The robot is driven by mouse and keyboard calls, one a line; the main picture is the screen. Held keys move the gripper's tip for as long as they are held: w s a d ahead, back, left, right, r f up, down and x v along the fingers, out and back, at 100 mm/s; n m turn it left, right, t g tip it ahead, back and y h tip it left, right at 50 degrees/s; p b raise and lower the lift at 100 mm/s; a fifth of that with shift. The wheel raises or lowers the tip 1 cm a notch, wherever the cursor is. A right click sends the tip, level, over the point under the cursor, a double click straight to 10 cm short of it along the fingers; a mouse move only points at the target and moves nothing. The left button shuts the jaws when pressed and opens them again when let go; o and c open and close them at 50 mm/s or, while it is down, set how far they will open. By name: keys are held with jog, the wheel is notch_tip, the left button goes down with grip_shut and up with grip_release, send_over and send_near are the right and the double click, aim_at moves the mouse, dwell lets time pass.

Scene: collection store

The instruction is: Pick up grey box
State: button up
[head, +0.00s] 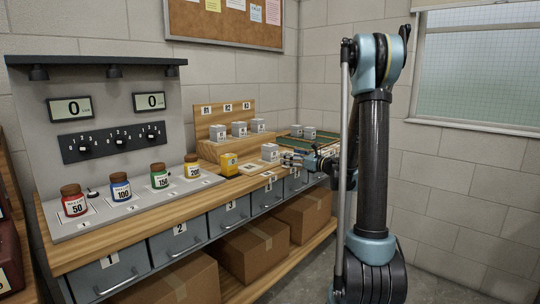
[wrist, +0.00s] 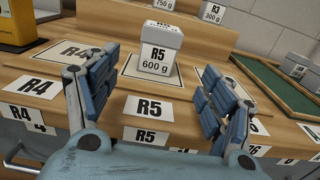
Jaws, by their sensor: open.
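Several grey boxes are in view. The nearest, a grey box labelled R5 and 600 g (wrist: 158,46), stands upright on the wooden counter in the wrist view, behind a flat R5 label. It also shows in the head view (head: 270,152). My gripper (wrist: 160,64) is open and empty, its blue fingers spread either side of the box's line, with the box beyond the fingertips. I see no contact. In the head view my gripper (head: 290,160) is just right of this box, low over the counter.
More grey boxes (head: 239,129) stand on a wooden step (head: 222,149) behind. A yellow block (head: 228,164) stands left of the R5 box. A green-lined tray (wrist: 284,97) lies to the right. Coloured jars (head: 120,187) line the panel. Drawers (head: 180,239) sit below the counter edge.

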aim_at(275, 152)
jog(key=x, duration=1.3)
jog(key=c, duration=1.7)
jog(key=shift+o, duration=0.2)
